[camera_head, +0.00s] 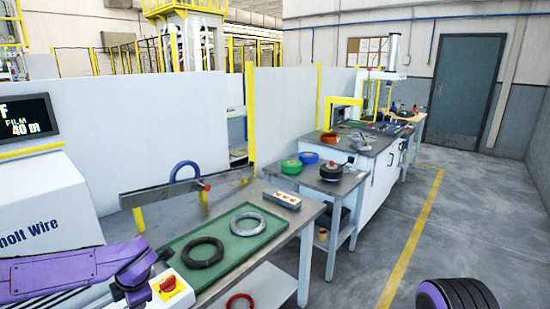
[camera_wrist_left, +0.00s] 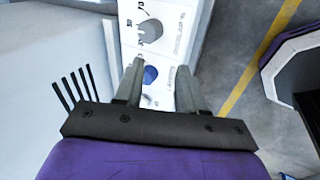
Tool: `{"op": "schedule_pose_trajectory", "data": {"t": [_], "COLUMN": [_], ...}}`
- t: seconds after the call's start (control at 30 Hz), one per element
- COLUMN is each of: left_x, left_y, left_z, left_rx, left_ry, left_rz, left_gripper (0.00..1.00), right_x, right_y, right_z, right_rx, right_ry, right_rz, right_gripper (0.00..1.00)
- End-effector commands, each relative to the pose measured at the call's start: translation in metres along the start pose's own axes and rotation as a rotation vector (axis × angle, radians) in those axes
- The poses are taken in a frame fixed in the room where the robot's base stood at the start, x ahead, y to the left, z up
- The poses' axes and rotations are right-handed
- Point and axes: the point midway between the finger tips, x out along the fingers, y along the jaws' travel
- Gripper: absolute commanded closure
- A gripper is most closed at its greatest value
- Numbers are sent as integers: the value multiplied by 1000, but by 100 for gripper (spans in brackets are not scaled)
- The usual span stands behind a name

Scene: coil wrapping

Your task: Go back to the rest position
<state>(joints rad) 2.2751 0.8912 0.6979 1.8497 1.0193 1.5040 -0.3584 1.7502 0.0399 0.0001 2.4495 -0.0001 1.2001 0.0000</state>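My left arm (camera_head: 65,277) comes in low at the left of the head view, beside the white wire machine (camera_head: 40,205). In the left wrist view my left gripper (camera_wrist_left: 160,76) has its two fingers apart, with nothing held between them. Beyond the fingers is a white panel (camera_wrist_left: 172,35) with a grey knob and a blue knob (camera_wrist_left: 150,75). My right gripper is not in view. A black coil (camera_head: 205,264) and a grey coil (camera_head: 247,234) lie flat and apart on the green tray (camera_head: 180,277).
A blue ring (camera_head: 186,163) stands at the horizontal bar behind the tray. A red-and-yellow button box (camera_head: 172,288) is near my left arm. Tape rolls (camera_head: 308,157) sit on the side table (camera_head: 325,185). The floor on the right is open along a yellow line (camera_head: 410,245).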

Motion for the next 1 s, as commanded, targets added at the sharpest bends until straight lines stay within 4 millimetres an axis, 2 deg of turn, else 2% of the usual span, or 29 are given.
{"op": "schedule_pose_trajectory", "data": {"t": [0.17,0.27,0.33,0.43,0.5,0.6,0.7,0.77,0.83,1.0], "left_x": [47,74,94,119,129,134,136,138,139,139], "left_y": [-54,-99,-141,-214,-262,-309,-330,-338,-345,-346], "left_z": [5,1,-10,-43,-78,-130,-172,-185,-189,-189], "left_rx": [318,552,752,1077,1297,1552,1699,1750,1770,1764], "left_ry": [32,20,-2,-53,-88,-113,-87,-71,-75,-75], "left_rz": [204,281,307,286,233,141,65,39,22,21], "left_gripper": [61,61,61,61,61,61,61,61,61,61], "right_x": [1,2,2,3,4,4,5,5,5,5], "right_y": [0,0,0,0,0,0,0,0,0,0], "right_z": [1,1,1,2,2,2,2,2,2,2], "right_rx": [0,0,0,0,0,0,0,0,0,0], "right_ry": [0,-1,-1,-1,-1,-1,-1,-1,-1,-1], "right_rz": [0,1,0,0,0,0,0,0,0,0], "right_gripper": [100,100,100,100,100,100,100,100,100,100]}}
